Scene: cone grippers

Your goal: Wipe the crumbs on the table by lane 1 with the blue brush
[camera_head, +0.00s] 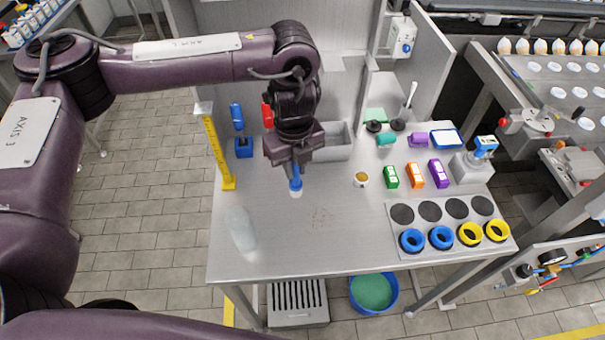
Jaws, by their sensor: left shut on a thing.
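I cannot tell whether the pale end touches the table. The upper part of the brush is hidden by the gripper. My right gripper is not in view.
A yellow post (215,152) and a blue block (244,148) stand at the back left. A translucent pale thing (240,230) lies at the left.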

